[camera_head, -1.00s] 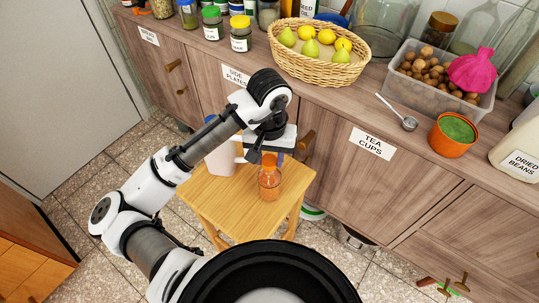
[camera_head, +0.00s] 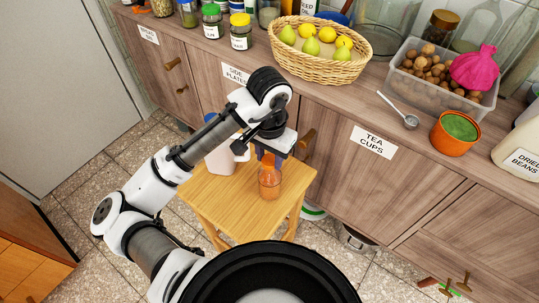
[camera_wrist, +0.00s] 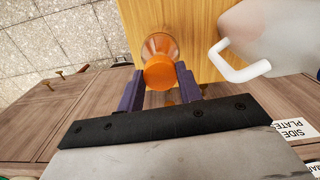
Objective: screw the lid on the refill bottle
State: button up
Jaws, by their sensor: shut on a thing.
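The refill bottle (camera_head: 270,184), clear with orange contents, stands upright on a small wooden stool. Its orange lid (camera_head: 268,160) sits at the top of the bottle. In the wrist view the round lid (camera_wrist: 160,73) faces the camera, with the clear bottle (camera_wrist: 160,45) behind it. My gripper (camera_wrist: 159,72) has its two dark purple fingers on either side of the lid and is shut on it. The thread between lid and bottle is too small to make out.
A whitish jug (camera_head: 221,159) with a handle (camera_wrist: 240,66) stands left of the bottle, close to my arm. The stool (camera_head: 237,207) has bare wood in front. Wooden cabinets (camera_head: 335,150) stand behind, their counter holding a fruit basket (camera_head: 318,66) and other containers.

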aim_at(269, 160)
jog(key=m, duration=0.4)
jog(key=shift+m+b, duration=0.3)
jog(key=shift+b, duration=0.05)
jog(key=o, duration=1.5)
jog(key=shift+r, duration=0.1)
notch_tip(269, 160, up, 6)
jog(key=p, duration=0.6)
